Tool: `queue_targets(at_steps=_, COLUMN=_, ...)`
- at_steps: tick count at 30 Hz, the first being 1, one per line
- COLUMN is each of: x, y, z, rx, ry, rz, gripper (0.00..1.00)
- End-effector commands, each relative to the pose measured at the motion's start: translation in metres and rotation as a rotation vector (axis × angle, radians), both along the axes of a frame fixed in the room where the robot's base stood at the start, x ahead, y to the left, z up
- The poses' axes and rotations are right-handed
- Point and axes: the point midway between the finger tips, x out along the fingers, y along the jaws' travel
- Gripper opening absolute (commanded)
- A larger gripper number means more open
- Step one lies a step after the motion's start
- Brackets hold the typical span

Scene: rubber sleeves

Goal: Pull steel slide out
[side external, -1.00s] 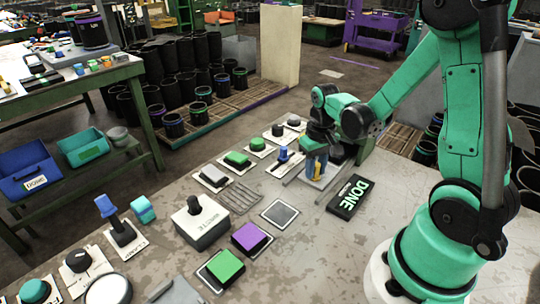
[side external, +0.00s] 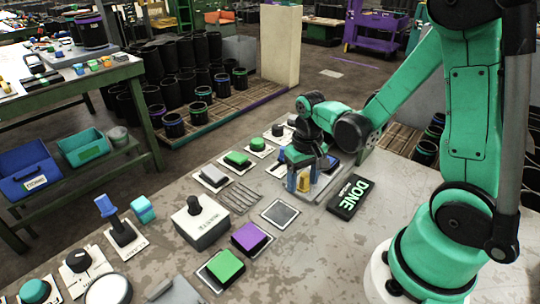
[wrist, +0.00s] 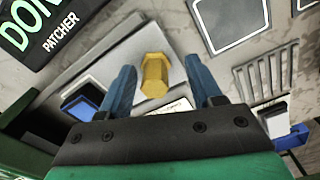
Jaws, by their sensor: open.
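The yellow hexagonal knob (wrist: 154,76) stands on a light grey metal plate, the steel slide (wrist: 178,76), in the wrist view. In the side view the knob (side external: 303,181) sits near the front left part of its rails (side external: 318,197). My gripper (wrist: 160,67) is open, with one blue finger on each side of the knob and a gap visible at both sides. In the side view my gripper (side external: 304,186) is low over the slide, and its fingers and wrist hide much of the plate and the rails behind.
A black DONE patcher block (side external: 350,197) lies right of the rails. A framed flat square (side external: 280,213), a slotted grille (side external: 240,198) and a grey box with a black knob (side external: 200,222) lie to the front left. Green and grey buttons stand left of my gripper.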

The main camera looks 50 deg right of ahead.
Motion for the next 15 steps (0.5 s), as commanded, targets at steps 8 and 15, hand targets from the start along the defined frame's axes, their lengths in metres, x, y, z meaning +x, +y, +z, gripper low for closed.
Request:
queue_targets(at_steps=8, x=0.000, y=0.000, z=0.021, rx=0.000, ry=0.000, rz=0.000, gripper=0.58)
queue_targets(at_steps=15, x=0.000, y=0.000, z=0.047, rx=0.000, ry=0.000, rz=0.000, gripper=0.58)
